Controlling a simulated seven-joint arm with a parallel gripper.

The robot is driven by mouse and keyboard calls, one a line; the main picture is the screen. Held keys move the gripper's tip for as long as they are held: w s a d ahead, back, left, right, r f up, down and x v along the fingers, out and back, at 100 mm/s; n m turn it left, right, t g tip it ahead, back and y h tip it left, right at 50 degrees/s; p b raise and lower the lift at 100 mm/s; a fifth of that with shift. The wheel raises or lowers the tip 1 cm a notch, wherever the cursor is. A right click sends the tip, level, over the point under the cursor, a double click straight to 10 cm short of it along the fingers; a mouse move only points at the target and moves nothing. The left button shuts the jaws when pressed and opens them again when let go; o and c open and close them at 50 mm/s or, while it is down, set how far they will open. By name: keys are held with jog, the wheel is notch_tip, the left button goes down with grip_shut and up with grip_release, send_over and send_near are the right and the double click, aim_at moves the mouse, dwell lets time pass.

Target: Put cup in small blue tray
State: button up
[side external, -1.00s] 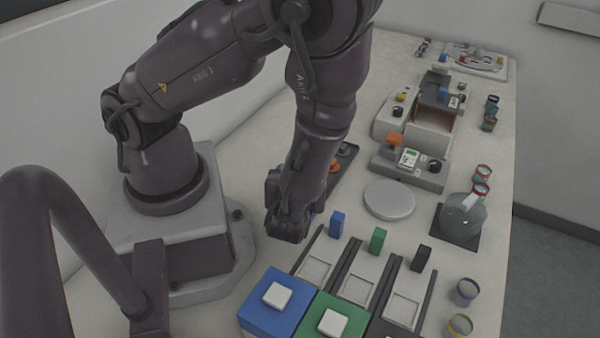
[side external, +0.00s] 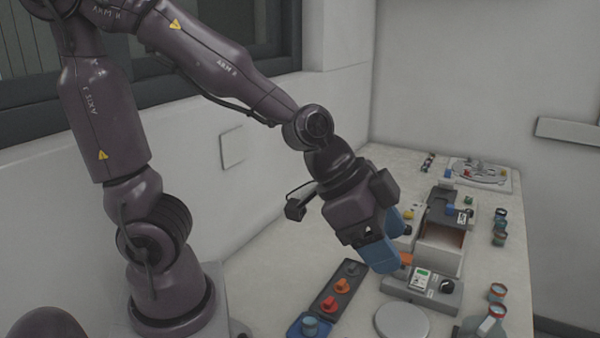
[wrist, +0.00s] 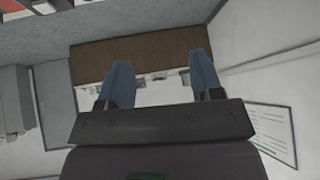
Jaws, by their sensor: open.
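My gripper (side external: 396,243) is raised above the bench in the side view, with blue fingers apart. In the wrist view my gripper (wrist: 160,65) is open, with nothing between its fingers. A small blue tray-like piece (side external: 295,331) shows at the bottom edge of the side view, partly cut off. A round blue cup-like piece (side external: 310,325) stands on it; I cannot tell if this is the task's cup. It is below and left of my gripper. Several small jars with coloured rims, such as the red-rimmed one (side external: 497,291), stand at the right.
A dark strip (side external: 318,293) with orange and grey knobs lies beside the blue piece. A round grey disc (side external: 402,321) and a grey control box (side external: 422,291) stand on the bench. The press unit (side external: 440,245) is behind my gripper.

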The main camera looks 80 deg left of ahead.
jog(key=s+a+r+n+y, duration=0.3)
jog(key=s+a+r+n, duration=0.3)
jog(key=s+a+n, duration=0.1)
jog(key=shift+s+a+r+g+y, duration=0.15)
jog(key=shift+s+a+g+y, duration=0.2)
jog(key=shift+s+a, duration=0.6)
